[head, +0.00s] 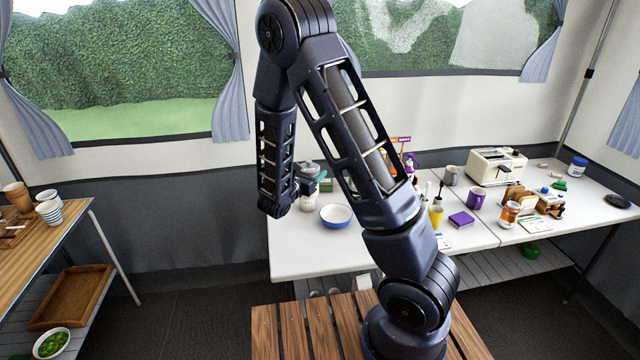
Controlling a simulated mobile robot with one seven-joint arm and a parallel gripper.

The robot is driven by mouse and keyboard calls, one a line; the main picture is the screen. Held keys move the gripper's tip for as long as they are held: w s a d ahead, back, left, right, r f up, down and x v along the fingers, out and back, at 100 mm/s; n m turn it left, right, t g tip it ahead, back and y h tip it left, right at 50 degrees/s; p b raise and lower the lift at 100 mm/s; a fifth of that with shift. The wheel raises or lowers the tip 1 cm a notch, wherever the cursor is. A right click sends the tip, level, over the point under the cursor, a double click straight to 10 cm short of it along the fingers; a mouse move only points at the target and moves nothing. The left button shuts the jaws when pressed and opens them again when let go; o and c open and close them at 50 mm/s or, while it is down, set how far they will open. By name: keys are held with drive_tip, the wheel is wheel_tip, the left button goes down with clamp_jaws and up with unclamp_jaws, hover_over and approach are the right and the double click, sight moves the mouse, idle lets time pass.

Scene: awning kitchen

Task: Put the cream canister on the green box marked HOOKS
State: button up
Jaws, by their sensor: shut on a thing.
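My arm's last links hang down at the left of the table in the head view. My gripper (308,178) shows small just right of my wrist, partly hidden by it, and appears shut on a pale cream canister (307,194). The canister looks upright over the table's back left part; whether its bottom touches anything is unclear. A green box (327,185) is close to the canister's right and partly covered by my arm. Its marking is too small to read.
A blue and white bowl (336,215) sits in front of the canister on the white table (300,256). A yellow cup (436,217), purple box (461,219), purple mug (475,199) and toaster (496,167) stand farther right. The table's front left is clear.

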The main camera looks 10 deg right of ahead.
drive_tip(key=w+d+r+n+t+y, duration=0.15)
drive_tip(key=w+d, duration=0.35)
drive_tip(key=w, duration=0.5)
drive_tip(key=w+d+r+n+t+y, duration=0.1)
drive_tip(key=w+d+r+n+y, duration=0.2)
drive_tip(key=w, duration=0.7)
drive_tip(key=w+d+r+n+t+y, duration=0.1)
drive_tip(key=w+d+t+y, duration=0.15)
drive_tip(key=w+d, duration=0.5)
drive_tip(key=shift+m+g, duration=0.25)
drive_tip(key=shift+g, duration=0.25)
drive_tip(key=f, duration=0.6)
drive_tip(key=w+a+f, duration=0.1)
drive_tip(key=f, duration=0.6)
drive_tip(key=w+f, duration=0.1)
drive_tip(key=f, duration=0.6)
drive_tip(key=shift+a+f, duration=0.1)
drive_tip(key=shift+a, duration=0.2)
drive_tip(key=shift+f, duration=0.1)
drive_tip(key=o, duration=1)
drive_tip(key=shift+o, duration=0.2)
